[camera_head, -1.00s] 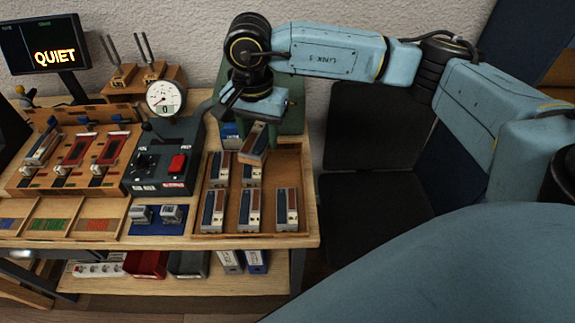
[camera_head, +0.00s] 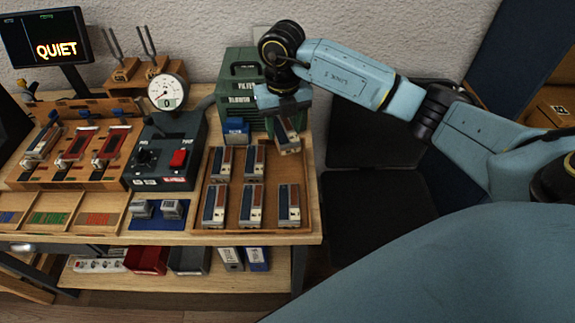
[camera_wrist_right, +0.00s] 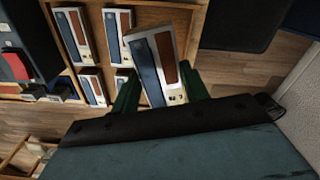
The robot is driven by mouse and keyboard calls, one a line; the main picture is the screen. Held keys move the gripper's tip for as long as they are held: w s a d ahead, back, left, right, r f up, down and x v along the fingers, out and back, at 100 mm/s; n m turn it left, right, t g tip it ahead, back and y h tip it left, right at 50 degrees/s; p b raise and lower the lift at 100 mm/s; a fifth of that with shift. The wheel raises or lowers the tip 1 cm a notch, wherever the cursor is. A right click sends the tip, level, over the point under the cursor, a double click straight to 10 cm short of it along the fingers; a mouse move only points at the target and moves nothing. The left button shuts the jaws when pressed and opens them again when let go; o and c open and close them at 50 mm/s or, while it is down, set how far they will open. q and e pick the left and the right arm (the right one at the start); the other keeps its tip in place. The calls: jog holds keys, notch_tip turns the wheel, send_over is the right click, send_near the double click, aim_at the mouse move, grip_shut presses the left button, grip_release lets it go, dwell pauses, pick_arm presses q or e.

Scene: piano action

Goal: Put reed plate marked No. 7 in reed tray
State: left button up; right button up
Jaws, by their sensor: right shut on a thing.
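My right gripper (camera_head: 286,122) is shut on a reed plate (camera_head: 288,140), which has a dark blue strip and a brown strip on a pale body. The held plate hangs tilted at the back right corner of the wooden reed tray (camera_head: 255,238). Several similar plates stand in the tray, two in the back row and three in front. The back right part of the tray shows no plate. My left gripper is not in view.
A green blower box (camera_head: 240,80) stands behind the tray, with a small blue block (camera_head: 236,130) in front of it. A dark control box (camera_head: 165,155) with a gauge (camera_head: 167,92) stands left of the tray. The table's edge lies just right of the tray.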

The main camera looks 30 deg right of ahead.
aim_at(288, 166)
jog(key=m, duration=0.2)
jog(key=shift+d+f+m, duration=0.3)
jog(key=shift+d, duration=0.1)
jog(key=shift+d+f+m, duration=0.1)
jog(key=shift+f+m, duration=0.15)
jog(key=shift+m, duration=0.05)
notch_tip(288, 166, down, 10)
jog(key=shift+r+b, duration=0.1)
jog(key=shift+b, duration=0.25)
jog(key=o, duration=0.7)
jog(key=shift+o, duration=0.2)
